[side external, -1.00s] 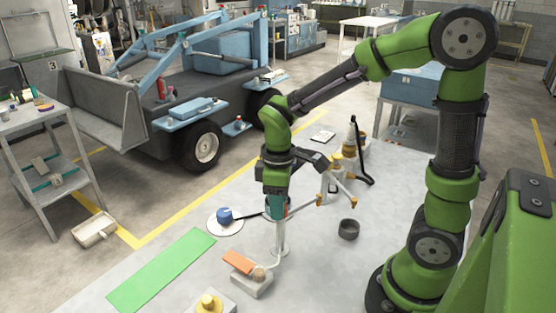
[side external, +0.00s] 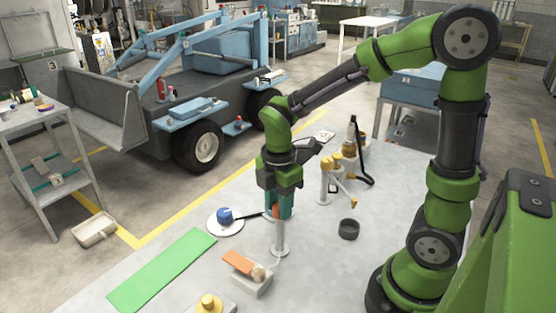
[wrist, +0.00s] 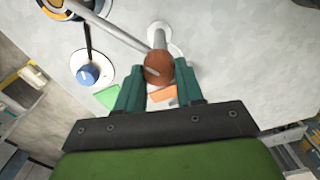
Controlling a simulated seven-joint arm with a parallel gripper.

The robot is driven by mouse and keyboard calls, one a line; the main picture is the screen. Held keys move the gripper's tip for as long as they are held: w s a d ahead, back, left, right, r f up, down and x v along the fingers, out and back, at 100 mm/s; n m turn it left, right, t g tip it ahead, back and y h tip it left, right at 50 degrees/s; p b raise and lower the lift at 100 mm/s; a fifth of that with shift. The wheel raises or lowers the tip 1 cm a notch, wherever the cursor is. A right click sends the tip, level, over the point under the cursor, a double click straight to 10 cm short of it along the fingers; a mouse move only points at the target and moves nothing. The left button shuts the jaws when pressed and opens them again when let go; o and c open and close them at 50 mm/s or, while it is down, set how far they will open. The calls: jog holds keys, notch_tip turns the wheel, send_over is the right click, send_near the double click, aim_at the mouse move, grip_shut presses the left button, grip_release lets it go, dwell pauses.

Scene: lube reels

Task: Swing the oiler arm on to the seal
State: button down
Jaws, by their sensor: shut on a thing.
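My gripper (side external: 278,212) points down above a slim grey post (side external: 280,238) on a round pale base. In the wrist view its green fingers (wrist: 160,92) are shut on a round reddish-brown knob (wrist: 158,66), which shows as an orange patch in the side view. The post rises behind the knob, and I cannot tell whether they touch. A grey rod (wrist: 108,28) runs from near the knob to the upper left; it may be the oiler arm. A yellow-topped stand (side external: 331,165) with a yellow-tipped branch is right of my gripper. I cannot tell which part is the seal.
A blue knob (side external: 224,215) sits on a white disc left of my gripper, with a dark bar beside it. A grey block with an orange plate (side external: 238,262) stands in front. A black cup (side external: 348,229) is to the right. A green mat (side external: 163,270) lies front left.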

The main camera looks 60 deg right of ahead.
jog(key=shift+r+n, duration=0.1)
jog(key=shift+n, duration=0.4)
jog(key=c, duration=0.7)
grip_release()
notch_tip(320, 180, up, 17)
jog(key=s+f+m+t+y, duration=0.1)
jog(key=s+f+m+t, duration=0.1)
jog(key=m, duration=0.8)
jog(key=s+a+f+m+t+y, duration=0.1)
jog(key=s+f+m+t, duration=0.2)
jog(key=m, duration=0.7)
jog(key=shift+s+a+f+t, duration=0.15)
jog(key=shift+s+a+t, duration=0.05)
jog(key=shift+s+t, duration=0.85)
